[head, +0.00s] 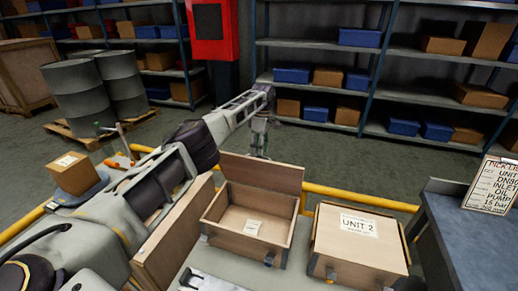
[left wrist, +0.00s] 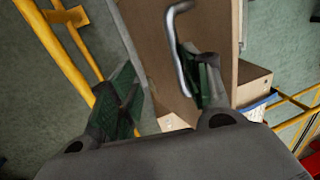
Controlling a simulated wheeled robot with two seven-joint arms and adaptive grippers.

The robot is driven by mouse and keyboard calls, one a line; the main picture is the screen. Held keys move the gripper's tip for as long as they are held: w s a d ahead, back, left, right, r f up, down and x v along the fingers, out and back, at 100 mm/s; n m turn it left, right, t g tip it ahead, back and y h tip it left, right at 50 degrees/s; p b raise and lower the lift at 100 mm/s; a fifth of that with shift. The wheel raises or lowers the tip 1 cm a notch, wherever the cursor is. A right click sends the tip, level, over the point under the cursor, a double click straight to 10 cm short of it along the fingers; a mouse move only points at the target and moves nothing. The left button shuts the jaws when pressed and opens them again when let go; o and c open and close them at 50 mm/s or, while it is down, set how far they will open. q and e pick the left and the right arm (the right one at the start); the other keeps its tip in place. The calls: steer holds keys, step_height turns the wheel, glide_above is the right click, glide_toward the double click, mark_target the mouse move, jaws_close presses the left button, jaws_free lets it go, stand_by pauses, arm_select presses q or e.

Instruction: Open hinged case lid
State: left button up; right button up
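An open wooden case (head: 240,244) stands on the bench in the middle of the head view, with a white paper inside. Its hinged lid (head: 268,174) is raised at the back, roughly upright. My left gripper (head: 260,146) is at the lid's upper edge. In the left wrist view its green-padded fingers (left wrist: 160,98) are spread apart. A wooden panel (left wrist: 152,45) with a bent grey metal handle (left wrist: 178,45) fills the middle there. The right finger overlaps the panel close to the handle; whether it touches cannot be told. My right gripper is not in view.
A closed case labelled UNIT 2 (head: 358,245) stands to the right of the open case. A wooden panel (head: 172,245) stands to its left, partly behind my arm. A yellow rail (head: 362,197) runs behind the bench. A pick list board (head: 494,184) is at far right.

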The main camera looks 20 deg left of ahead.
arm_select(q)
steer(key=shift+d+f, duration=0.1)
steer(key=shift+f, duration=0.35)
steer(key=s+v, duration=0.2)
steer(key=v, duration=0.8)
steer(key=shift+r, duration=0.55)
steer(key=shift+s+f, duration=0.1)
